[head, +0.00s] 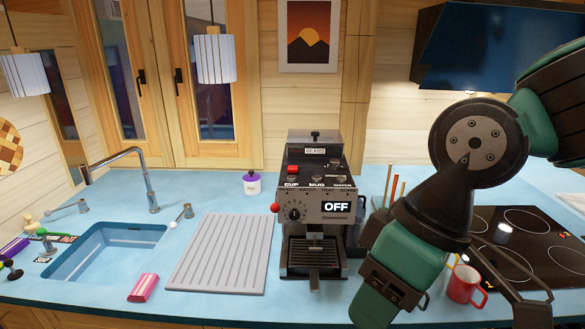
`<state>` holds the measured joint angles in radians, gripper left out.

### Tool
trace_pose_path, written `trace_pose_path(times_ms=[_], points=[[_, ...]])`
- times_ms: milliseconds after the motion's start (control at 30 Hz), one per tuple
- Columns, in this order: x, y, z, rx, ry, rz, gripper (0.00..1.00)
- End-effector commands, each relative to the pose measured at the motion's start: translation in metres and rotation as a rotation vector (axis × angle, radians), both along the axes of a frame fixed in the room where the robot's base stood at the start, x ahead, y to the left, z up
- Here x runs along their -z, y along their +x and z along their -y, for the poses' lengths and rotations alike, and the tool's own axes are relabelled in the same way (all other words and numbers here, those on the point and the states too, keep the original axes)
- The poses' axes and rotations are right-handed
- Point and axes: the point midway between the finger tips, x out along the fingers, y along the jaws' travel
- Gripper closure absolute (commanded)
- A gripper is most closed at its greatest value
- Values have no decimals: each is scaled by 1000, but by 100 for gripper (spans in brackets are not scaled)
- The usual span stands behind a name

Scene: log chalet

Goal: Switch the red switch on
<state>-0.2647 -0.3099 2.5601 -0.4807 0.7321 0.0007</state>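A coffee machine (314,215) stands on the blue counter, right of the ribbed drainboard. A small red switch (292,169) sits on the left of its upper panel, above the word CUP. A display (336,206) on its front reads OFF. A red ball knob (276,208) sticks out at its left side. My gripper (402,288) is at the lower right, to the right of and nearer than the machine, apart from the switch. Its fingers are hard to make out, and I cannot tell whether they are open.
A red mug (465,284) stands behind my arm, beside the black hob (525,245). A sink (105,258) with a tap is at the left. A pink sponge (144,288) lies at the counter's front. A white jar (252,184) with a purple lid stands behind the drainboard (220,252), which is bare.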

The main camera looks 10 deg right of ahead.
Motion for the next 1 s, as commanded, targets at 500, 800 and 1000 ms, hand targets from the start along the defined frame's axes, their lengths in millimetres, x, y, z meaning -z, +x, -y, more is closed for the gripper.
trace_pose_path(times_ms=[500, 800, 1000], points=[[117, 0, 0, -1, 0, 0, 100], [168, 0, 0, -1, 0, 0, 100], [163, 0, 0, -1, 1, 1, 100]])
